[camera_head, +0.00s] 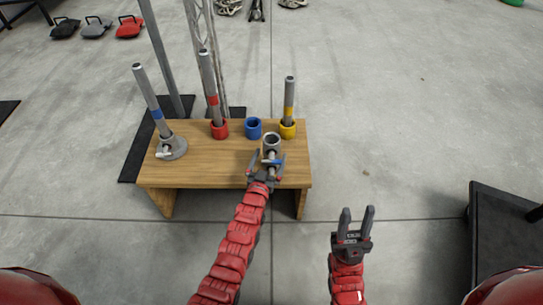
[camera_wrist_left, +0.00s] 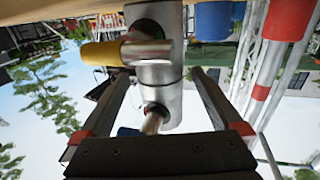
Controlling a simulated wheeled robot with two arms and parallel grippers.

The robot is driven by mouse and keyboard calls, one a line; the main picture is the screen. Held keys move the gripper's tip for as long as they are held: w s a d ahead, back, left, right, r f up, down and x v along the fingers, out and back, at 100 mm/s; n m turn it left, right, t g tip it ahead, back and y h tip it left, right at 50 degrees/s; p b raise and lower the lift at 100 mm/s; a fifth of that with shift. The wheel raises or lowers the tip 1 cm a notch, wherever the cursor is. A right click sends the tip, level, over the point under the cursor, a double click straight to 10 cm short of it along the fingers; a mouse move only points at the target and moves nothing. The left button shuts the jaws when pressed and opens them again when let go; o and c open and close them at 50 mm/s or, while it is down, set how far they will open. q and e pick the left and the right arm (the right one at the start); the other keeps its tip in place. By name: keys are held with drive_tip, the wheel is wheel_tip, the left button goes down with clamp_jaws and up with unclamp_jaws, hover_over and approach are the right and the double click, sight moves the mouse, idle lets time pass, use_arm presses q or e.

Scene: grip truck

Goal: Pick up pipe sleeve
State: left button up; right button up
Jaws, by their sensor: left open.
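In the left wrist view, the pipe sleeve (camera_wrist_left: 158,72) lies between the fingers of my left gripper (camera_wrist_left: 160,76), one finger on each side, with visible gaps. My left gripper (camera_head: 266,160) is open. My right gripper (camera_head: 357,212) is open and empty, right of the table over bare floor. Whether any finger touches the sleeve cannot be told.
The wooden table (camera_head: 200,172) also carries a red cup (camera_head: 219,131) and yellow cup (camera_head: 288,131) with upright pipes, an empty blue cup (camera_head: 254,131), and a tilted blue-banded pipe (camera_head: 147,92) in a grey base (camera_head: 172,149). A dark platform (camera_head: 500,235) stands at right.

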use_arm(q)
drive_tip(key=shift+w, duration=0.1)
clamp_jaws()
idle(0.4)
